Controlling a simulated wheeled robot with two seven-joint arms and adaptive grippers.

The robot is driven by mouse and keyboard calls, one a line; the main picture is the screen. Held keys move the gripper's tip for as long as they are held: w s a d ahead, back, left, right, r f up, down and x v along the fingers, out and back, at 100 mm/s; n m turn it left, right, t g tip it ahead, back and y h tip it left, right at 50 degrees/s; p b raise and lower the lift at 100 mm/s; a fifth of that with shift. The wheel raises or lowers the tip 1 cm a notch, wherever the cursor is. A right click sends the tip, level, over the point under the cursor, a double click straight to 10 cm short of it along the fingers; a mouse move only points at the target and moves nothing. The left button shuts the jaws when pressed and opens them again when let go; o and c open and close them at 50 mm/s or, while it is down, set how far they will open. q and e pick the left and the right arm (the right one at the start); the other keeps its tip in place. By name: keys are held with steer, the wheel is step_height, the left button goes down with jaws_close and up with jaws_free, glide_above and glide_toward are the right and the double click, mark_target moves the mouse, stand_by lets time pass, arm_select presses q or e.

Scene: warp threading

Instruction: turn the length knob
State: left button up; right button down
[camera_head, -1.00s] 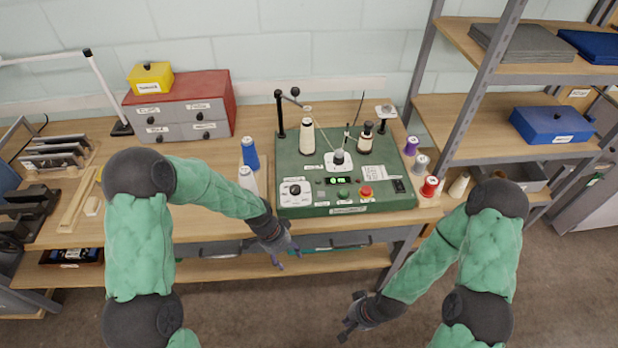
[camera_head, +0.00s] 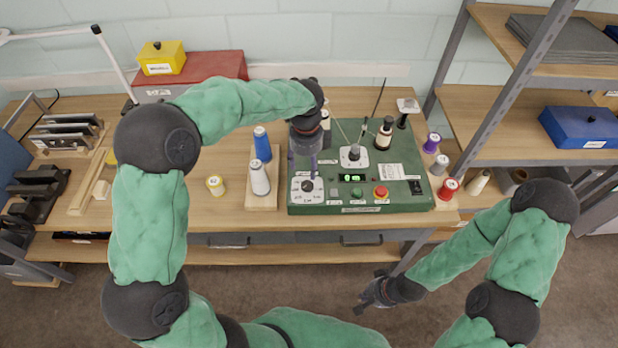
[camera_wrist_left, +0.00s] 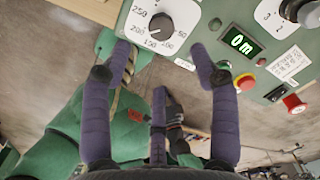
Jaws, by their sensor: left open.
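The length knob (camera_head: 308,187) is a black knob on a white dial plate at the front left of the green machine (camera_head: 390,203). In the left wrist view the knob (camera_wrist_left: 160,22) is at the top, ringed by printed numbers. My left gripper (camera_head: 303,172) hangs over this dial, fingers pointing down. In the left wrist view its purple fingers (camera_wrist_left: 161,50) are spread, with the knob beyond and between the tips and nothing held. A green display (camera_wrist_left: 241,41) reads 0m. My right gripper (camera_head: 371,291) is low in front of the bench, fingers apart and empty.
A blue spool (camera_head: 262,145) and a white spool (camera_head: 260,178) stand on a board just left of the machine. A red button (camera_head: 380,192) and a second knob (camera_head: 354,153) are on the panel. Several spools line its right side. A shelf post stands further right.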

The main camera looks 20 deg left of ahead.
mark_target(307, 184)
arm_select(q)
step_height(307, 184, down, 10)
steer(key=shift+w+r+b, duration=0.1)
steer(key=shift+r+b, duration=0.15)
steer(key=shift+b, duration=0.5)
steer(key=c, duration=1.1)
